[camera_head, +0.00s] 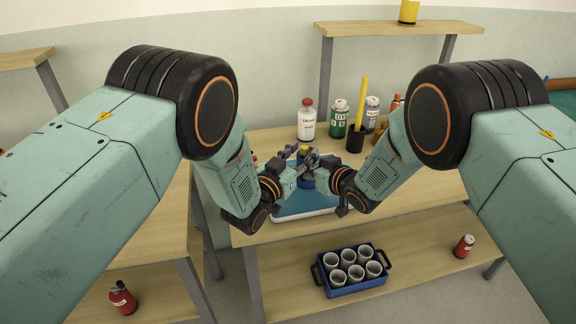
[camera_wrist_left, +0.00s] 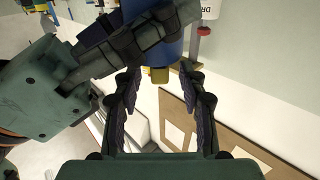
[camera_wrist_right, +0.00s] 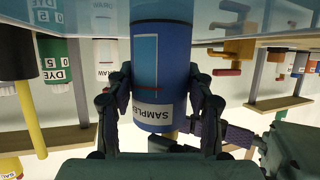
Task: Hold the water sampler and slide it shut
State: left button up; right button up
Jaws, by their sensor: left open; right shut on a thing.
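The water sampler is a blue cylinder with a yellow knob at its top. It stands over the tray in the head view (camera_head: 304,181), mostly hidden by my grippers. My right gripper (camera_wrist_right: 160,100) is shut around its body; the sampler (camera_wrist_right: 175,62) shows a white "SAMPLE" label in the right wrist view. My left gripper (camera_wrist_left: 161,78) is open at the knob end. Its fingers stand on either side of the yellow knob (camera_wrist_left: 159,75) and look apart from it. In the head view my left gripper (camera_head: 297,167) is close beside the right one.
A blue tray with a white rim (camera_head: 290,217) lies under the grippers on the wooden table (camera_head: 400,192). Behind stand a white bottle (camera_head: 307,124), a green dye bottle (camera_head: 338,120) and a black cup (camera_head: 355,138) with a yellow stick. A blue rack (camera_head: 352,287) of cups sits on the lower shelf.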

pick_arm(q)
jog(key=v, duration=1.1)
pick_arm(e)
jog(key=shift+s+f, duration=0.1)
jog(key=shift+f, duration=0.15)
jog(key=o, duration=1.3)
jog(key=shift+w, duration=0.2)
jog(key=shift+c, duration=0.2)
jog(key=shift+o, duration=0.4)
jog(key=shift+r, duration=0.1)
jog(key=shift+s, duration=0.1)
jog(key=shift+r, duration=0.1)
